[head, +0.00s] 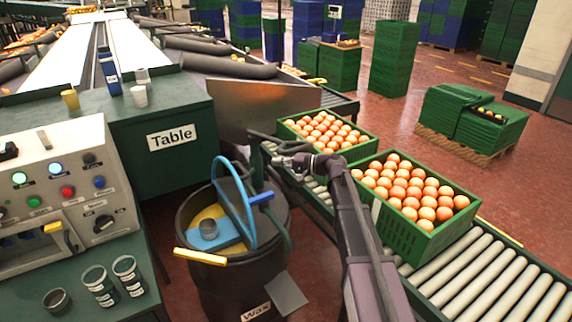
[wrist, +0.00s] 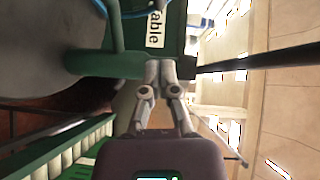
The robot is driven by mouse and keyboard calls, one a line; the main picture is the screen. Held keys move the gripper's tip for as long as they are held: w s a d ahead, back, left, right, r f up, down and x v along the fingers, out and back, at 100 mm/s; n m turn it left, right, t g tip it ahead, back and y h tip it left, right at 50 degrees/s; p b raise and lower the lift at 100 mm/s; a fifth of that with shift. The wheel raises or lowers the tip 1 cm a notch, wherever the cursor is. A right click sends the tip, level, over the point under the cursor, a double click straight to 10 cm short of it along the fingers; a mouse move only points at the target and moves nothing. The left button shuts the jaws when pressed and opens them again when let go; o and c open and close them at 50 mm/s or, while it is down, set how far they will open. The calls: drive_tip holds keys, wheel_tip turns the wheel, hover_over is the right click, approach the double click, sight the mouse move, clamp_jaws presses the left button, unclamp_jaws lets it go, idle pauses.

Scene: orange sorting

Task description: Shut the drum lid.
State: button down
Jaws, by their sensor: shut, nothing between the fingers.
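The dark drum (head: 240,285), labelled "wax", stands in the lower middle of the head view. Yellow material (head: 205,216) shows inside its open top. A blue-rimmed, round panel (head: 232,200) stands steeply upright over the drum and looks like its lid, raised. A blue handle (head: 261,198) sticks out from its right side. My gripper (head: 276,161) is above and behind the drum's right side, pointing left, shut and empty. In the wrist view my gripper's fingertips (wrist: 160,68) meet in front of a dark green bar; whether they touch it is unclear.
A metal cup (head: 208,229) on a blue piece sits at the drum's opening. A yellow handle (head: 200,257) juts from its front. Orange crates (head: 410,235) stand on the roller conveyor (head: 490,285) at right. The control box (head: 60,185) and the green table (head: 180,160) are at left.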

drive_tip(key=s+a, duration=0.1)
drive_tip(key=a, duration=0.7)
drive_tip(key=shift+a+f+b, duration=0.3)
drive_tip(key=shift+f+b, duration=0.1)
drive_tip(key=shift+f, duration=0.05)
drive_tip(key=shift+r+p, duration=0.25)
drive_tip(key=shift+p, duration=0.1)
